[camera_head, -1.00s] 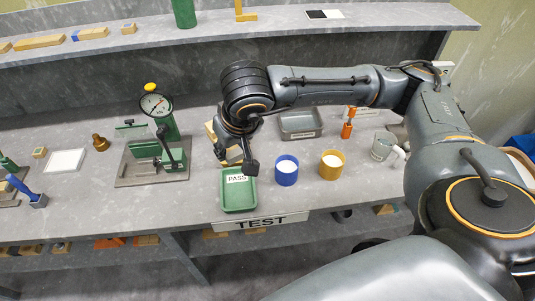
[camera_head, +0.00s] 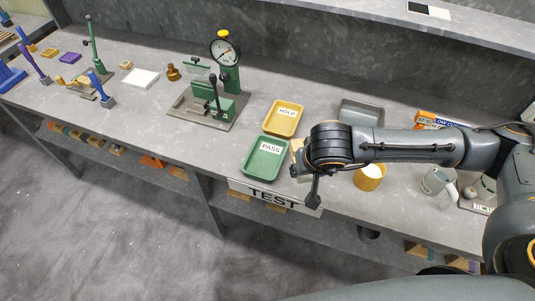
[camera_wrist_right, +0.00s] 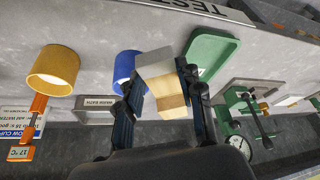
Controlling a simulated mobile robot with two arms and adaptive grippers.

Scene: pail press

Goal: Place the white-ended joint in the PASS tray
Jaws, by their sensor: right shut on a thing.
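My right gripper (camera_wrist_right: 160,92) is shut on a wooden joint (camera_wrist_right: 168,98) with a pale grey-white end (camera_wrist_right: 155,62), held above the bench. In the head view my right gripper (camera_head: 308,182) is just right of the green PASS tray (camera_head: 262,167), and only a little of the joint shows beside my wrist. The PASS tray is empty; its green rim also shows beyond the fingers in the right wrist view (camera_wrist_right: 228,49). My left gripper is not in view.
An empty yellow HOLD tray (camera_head: 279,124) lies behind the PASS tray. A gauge press (camera_head: 214,108) stands to its left. A yellow cup (camera_head: 368,180) and grey bath tray (camera_head: 361,110) are near my arm. A blue cup (camera_wrist_right: 124,66) stands close behind the fingers.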

